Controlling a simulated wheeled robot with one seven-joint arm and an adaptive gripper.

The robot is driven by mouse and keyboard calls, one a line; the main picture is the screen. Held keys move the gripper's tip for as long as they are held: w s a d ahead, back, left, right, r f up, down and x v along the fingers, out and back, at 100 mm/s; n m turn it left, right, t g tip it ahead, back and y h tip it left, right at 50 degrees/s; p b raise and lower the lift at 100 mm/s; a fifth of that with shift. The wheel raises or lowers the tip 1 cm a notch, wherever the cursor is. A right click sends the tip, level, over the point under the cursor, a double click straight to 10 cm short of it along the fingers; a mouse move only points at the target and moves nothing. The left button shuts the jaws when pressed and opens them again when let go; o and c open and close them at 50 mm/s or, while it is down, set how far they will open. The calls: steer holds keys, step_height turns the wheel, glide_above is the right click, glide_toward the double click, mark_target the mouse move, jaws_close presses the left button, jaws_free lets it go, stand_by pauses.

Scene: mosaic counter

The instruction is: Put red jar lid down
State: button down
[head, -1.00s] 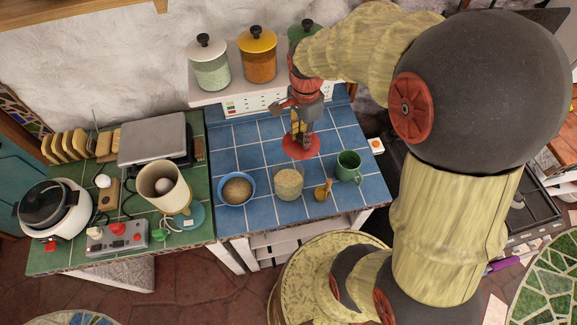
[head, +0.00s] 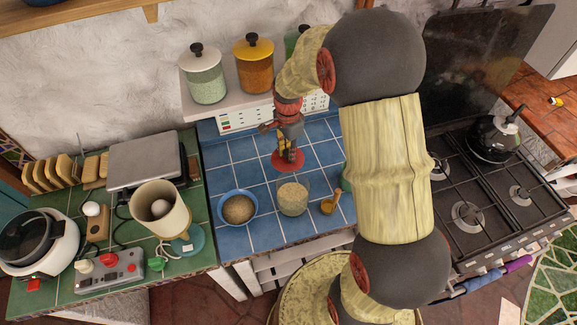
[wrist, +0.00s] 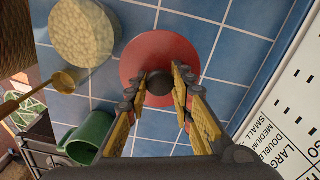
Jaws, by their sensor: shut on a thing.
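The red jar lid (head: 279,162) is a flat disc with a dark knob. My gripper (head: 290,153) points down over the blue tiled counter with its fingers shut on the knob. In the wrist view the lid (wrist: 150,52) lies beyond the fingertips of my gripper (wrist: 160,86), with the dark knob between them. The lid looks level and close to the tiles; I cannot tell whether it touches them. An open glass jar of pale grains (head: 292,200) stands just in front of the lid, and it also shows in the wrist view (wrist: 85,32).
A green mug (wrist: 92,138) is mostly hidden by my arm in the head view. A white panelled shelf (head: 240,119) with lidded jars runs behind. Bare tiles lie left of the lid.

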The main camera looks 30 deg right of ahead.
mark_target(288, 164)
steer(key=shift+f+b, duration=0.4)
steer(key=shift+f, duration=3.15)
steer(key=shift+f, duration=0.2)
steer(key=c, duration=1.5)
jaws_free()
steer(key=shift+c, duration=0.2)
steer(key=shift+r, duration=0.15)
